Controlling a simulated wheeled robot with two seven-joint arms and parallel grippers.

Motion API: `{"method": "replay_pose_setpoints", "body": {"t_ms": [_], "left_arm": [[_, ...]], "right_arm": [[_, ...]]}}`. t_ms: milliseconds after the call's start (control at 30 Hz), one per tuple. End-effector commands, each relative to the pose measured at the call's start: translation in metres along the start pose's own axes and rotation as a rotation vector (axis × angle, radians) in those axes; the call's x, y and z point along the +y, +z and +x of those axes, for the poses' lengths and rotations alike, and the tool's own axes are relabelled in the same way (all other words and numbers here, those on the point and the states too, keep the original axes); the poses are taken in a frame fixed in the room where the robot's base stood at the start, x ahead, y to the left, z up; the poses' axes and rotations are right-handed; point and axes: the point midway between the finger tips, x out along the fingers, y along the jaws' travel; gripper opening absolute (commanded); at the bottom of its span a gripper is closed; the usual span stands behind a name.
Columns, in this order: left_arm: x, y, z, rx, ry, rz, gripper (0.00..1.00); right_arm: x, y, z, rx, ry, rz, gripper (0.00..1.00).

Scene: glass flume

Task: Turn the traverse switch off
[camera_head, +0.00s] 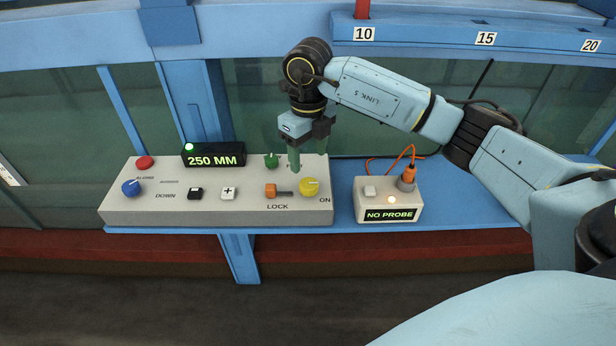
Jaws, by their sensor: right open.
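A grey control panel (240,210) stands on the blue shelf. At its right end is a yellow knob (309,186) with the word ON beside it. No label reading "traverse" is legible, so I cannot tell for certain which control is the traverse switch. My right gripper (294,165) points down over the panel's back right part, just behind and left of the yellow knob. It is open and holds nothing visible; contact with the panel cannot be told. A green knob (271,160) stands just left of its fingers. My left gripper is out of view.
An orange lever (271,190) marked LOCK sits left of the yellow knob. White (228,193) and black (195,193) buttons, a blue knob (131,187) and a red button (145,162) lie farther left. A display (214,155) reads 250 MM. A box (388,198) reading NO PROBE stands right.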

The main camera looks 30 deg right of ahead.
Motion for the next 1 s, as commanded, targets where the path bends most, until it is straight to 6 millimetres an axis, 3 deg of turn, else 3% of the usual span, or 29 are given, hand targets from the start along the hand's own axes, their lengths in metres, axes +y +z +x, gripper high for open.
{"method": "replay_pose_setpoints", "body": {"t_ms": [100,300,500,800,1000], "left_arm": [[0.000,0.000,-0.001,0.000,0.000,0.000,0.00],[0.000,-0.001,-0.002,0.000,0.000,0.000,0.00],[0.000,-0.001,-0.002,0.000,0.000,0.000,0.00],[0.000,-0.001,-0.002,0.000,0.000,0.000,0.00],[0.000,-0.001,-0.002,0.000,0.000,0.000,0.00]], "right_arm": [[0.001,-0.001,0.027,0.004,0.003,-0.001,0.60],[0.001,0.000,0.060,0.001,0.003,0.000,0.60],[0.001,0.000,0.075,-0.001,0.003,-0.002,0.60],[0.001,0.001,0.077,-0.002,0.002,-0.002,0.60],[0.001,0.001,0.077,-0.002,0.003,-0.002,0.34]]}}
